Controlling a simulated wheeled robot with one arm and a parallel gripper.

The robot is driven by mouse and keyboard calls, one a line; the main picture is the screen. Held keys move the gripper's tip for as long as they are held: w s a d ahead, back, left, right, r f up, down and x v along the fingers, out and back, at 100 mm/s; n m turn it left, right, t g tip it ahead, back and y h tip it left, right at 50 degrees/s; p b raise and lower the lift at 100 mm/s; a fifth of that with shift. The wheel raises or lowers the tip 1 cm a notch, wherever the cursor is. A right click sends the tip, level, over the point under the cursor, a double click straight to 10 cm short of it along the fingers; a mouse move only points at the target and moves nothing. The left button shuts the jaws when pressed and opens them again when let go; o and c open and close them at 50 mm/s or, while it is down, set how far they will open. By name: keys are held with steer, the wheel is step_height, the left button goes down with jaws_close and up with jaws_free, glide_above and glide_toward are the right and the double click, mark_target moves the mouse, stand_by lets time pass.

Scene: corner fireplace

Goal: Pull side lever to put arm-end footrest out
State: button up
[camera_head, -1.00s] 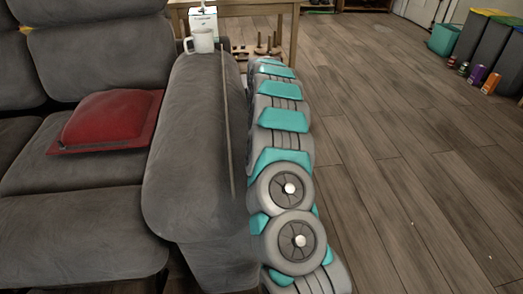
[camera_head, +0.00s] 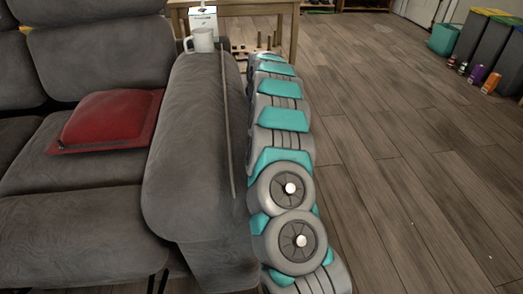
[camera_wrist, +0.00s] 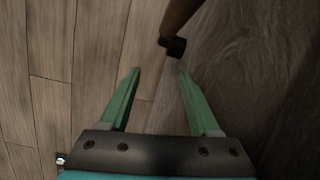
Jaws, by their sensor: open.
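The grey sofa's arm-end seat (camera_head: 85,222) has a thick padded armrest (camera_head: 185,150) on its right side. My own arm runs along that side and hides much of it in the head view. In the wrist view, a brown bar with a black end (camera_wrist: 181,18) looks like the side lever, beside the dark grey sofa side (camera_wrist: 255,85). My gripper (camera_wrist: 160,72) is open and empty, its two green fingers apart. The black end is just ahead of the fingertips, nearer the right one, and appears not to be between them. No extended footrest shows.
A white mug (camera_head: 202,40) stands at the armrest's far end. A wooden table (camera_head: 240,9) is behind it. A red cushion (camera_head: 108,118) lies on the seat. Wood floor (camera_head: 400,150) is clear to the right, with bins (camera_head: 483,45) and cans (camera_head: 491,83) further back.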

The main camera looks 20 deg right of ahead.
steer(key=v, duration=0.6)
steer(key=shift+d, duration=0.1)
stand_by(0.3)
